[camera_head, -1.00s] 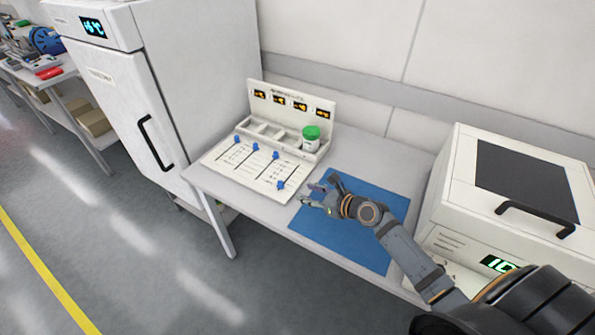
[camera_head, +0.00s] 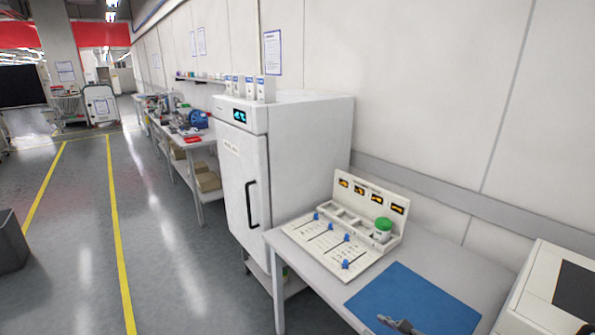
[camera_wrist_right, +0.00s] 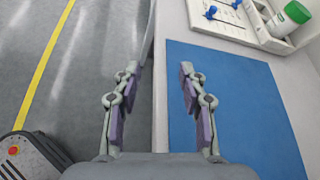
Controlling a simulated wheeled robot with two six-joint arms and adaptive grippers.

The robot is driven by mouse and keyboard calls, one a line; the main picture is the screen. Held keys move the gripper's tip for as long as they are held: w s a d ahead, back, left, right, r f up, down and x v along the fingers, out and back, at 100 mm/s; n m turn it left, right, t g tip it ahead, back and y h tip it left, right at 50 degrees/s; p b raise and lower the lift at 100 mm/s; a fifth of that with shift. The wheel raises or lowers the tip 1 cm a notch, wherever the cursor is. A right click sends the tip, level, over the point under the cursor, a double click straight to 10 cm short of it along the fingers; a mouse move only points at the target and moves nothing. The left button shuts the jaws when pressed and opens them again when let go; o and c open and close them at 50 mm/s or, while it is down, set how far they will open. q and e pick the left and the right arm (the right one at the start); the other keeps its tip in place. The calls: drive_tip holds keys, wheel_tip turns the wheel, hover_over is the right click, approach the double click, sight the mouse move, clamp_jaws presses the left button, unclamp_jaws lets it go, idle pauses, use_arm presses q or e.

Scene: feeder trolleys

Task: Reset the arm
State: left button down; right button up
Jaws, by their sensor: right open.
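My right gripper (camera_wrist_right: 157,75) is open and empty in the right wrist view, its two fingers spread apart over the table's front edge and the left side of the blue mat (camera_wrist_right: 235,105). In the head view the tip of my right gripper (camera_head: 400,326) shows at the bottom edge, over the front part of the blue mat (camera_head: 425,295). The rest of that arm is out of the frame. My left gripper is in neither view.
A panel with blue sliders (camera_head: 318,240) and a green-lidded jar (camera_head: 382,231) stand on the table (camera_head: 300,262) behind the mat. A white cabinet (camera_head: 300,150) is to its left, a white machine (camera_head: 540,285) to its right.

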drive_tip(key=s+a+f+n+g+h, duration=0.1)
drive_tip(key=s+a+f+n+g, duration=0.1)
drive_tip(key=s+n, duration=0.4)
drive_tip(key=s+a+f+n+g+h, duration=0.1)
drive_tip(key=s+n+g, duration=0.15)
drive_tip(key=n, duration=0.65)
drive_tip(key=s+d+r+n+g+h, duration=0.1)
drive_tip(key=s+d+n+g+h, duration=0.35)
drive_tip(key=s+n, duration=0.8)
drive_tip(key=d+f, duration=0.2)
drive_tip(key=f, duration=1)
drive_tip(key=d+f, duration=0.2)
drive_tip(key=f, duration=1)
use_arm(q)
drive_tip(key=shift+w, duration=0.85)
use_arm(e)
drive_tip(key=s+f, duration=1.8)
drive_tip(key=s, duration=0.2)
drive_tip(key=shift+s+d+f+g, duration=0.15)
drive_tip(key=shift+d+f+g, duration=0.1)
drive_tip(key=shift+d+g, duration=0.15)
